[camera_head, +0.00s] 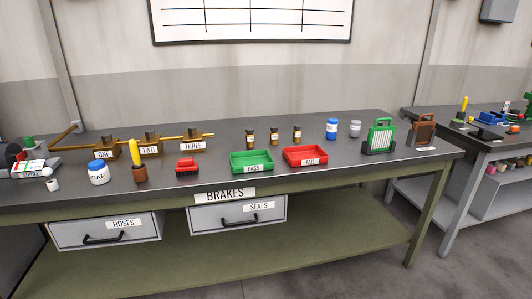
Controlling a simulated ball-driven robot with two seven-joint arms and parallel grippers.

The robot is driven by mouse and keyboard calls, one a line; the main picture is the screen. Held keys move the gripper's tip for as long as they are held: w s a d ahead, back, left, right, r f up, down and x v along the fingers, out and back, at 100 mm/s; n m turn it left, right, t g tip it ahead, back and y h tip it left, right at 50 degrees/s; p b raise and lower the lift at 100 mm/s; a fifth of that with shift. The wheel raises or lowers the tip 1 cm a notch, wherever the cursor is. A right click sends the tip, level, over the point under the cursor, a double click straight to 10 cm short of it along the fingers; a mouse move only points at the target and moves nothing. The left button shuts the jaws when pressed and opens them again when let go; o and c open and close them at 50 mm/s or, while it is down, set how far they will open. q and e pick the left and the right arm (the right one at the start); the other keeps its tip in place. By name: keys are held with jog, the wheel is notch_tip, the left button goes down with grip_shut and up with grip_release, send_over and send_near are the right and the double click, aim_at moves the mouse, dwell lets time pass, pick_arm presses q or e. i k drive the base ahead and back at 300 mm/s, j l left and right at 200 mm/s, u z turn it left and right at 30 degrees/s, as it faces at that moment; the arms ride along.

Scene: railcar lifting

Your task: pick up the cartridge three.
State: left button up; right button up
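A white label reading THREE (192,146) stands on the bench at the left of centre. Behind it is a brass fitting with a dark block (190,134) on top, in a row with similar ones labelled ONE (104,154) and TWO (150,151). Three small brown bottle-like items with dark caps, left (251,137), middle (274,136) and right (297,135), stand upright to the right of that row. Their labels are too small to read, so I cannot tell which thing is cartridge three. Neither of my grippers is in view.
A green PASS tray (237,168) and a red FAIL tray (291,163) sit near the front of the grey bench (345,160). A red block (187,167), a SOAP jar (98,174) and a brown cup (140,173) stand left. Another bench (482,150) stands right.

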aim_at(297, 132)
jog(key=i+l, duration=0.75)
jog(key=l, duration=0.2)
